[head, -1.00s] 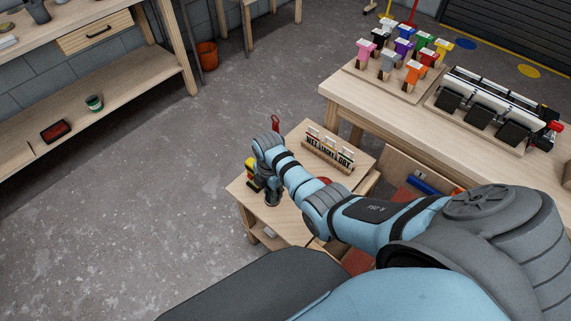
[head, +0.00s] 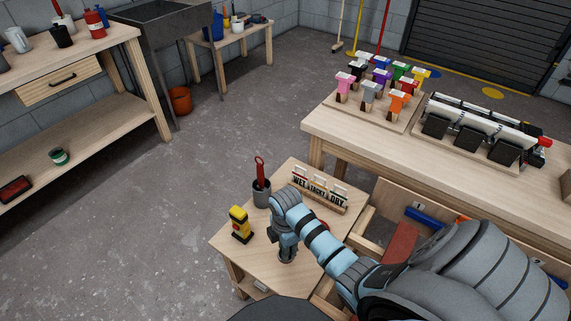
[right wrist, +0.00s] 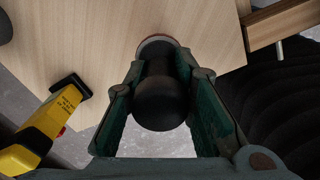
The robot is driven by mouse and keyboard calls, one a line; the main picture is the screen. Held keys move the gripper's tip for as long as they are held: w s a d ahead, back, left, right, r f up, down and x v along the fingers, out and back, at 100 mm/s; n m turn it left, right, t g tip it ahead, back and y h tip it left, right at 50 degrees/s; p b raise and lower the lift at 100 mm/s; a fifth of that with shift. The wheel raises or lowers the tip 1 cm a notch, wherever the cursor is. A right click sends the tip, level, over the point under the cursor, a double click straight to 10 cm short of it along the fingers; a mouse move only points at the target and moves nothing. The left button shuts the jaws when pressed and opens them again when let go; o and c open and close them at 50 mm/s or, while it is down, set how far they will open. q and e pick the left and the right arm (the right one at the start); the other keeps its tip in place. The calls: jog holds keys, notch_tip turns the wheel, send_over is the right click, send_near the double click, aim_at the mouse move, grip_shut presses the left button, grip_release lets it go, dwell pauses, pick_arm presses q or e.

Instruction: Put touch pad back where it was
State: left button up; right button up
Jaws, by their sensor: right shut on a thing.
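The touch pad (right wrist: 160,103) has a black rounded knob, a narrower dark body and a pale, reddish-rimmed foot in the right wrist view. My right gripper (right wrist: 161,92) is shut on it, with one finger on each side of the knob. In the head view my right gripper (head: 287,250) points down over the front part of a small wooden table (head: 262,262). The touch pad is mostly hidden by the gripper there. I cannot tell whether its foot touches the tabletop. My left gripper is not in view.
A yellow and black device (head: 239,225) stands left of the gripper. A grey cup (head: 261,194) with a red-handled tool and a WET/TACKY rack (head: 318,192) stand behind. A larger workbench (head: 335,128) with several coloured pieces is at right. The table's left corner is clear.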

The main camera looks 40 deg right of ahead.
notch_tip(320, 180, down, 3)
jog(key=shift+r+b, duration=0.1)
jog(key=shift+b, duration=0.35)
jog(key=shift+s+f+b, duration=0.2)
jog(key=shift+f+b, duration=0.05)
jog(key=shift+f, duration=0.35)
jog(key=shift+s+f+b, duration=0.2)
jog(key=shift+f+b, duration=0.05)
jog(key=shift+f, duration=0.3)
jog(key=shift+w, duration=0.1)
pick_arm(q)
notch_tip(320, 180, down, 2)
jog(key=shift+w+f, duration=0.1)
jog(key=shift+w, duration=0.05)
pick_arm(e)
jog(key=o, duration=0.6)
jog(key=shift+w+f, duration=0.1)
jog(key=shift+c, duration=0.2)
jog(key=o, duration=0.4)
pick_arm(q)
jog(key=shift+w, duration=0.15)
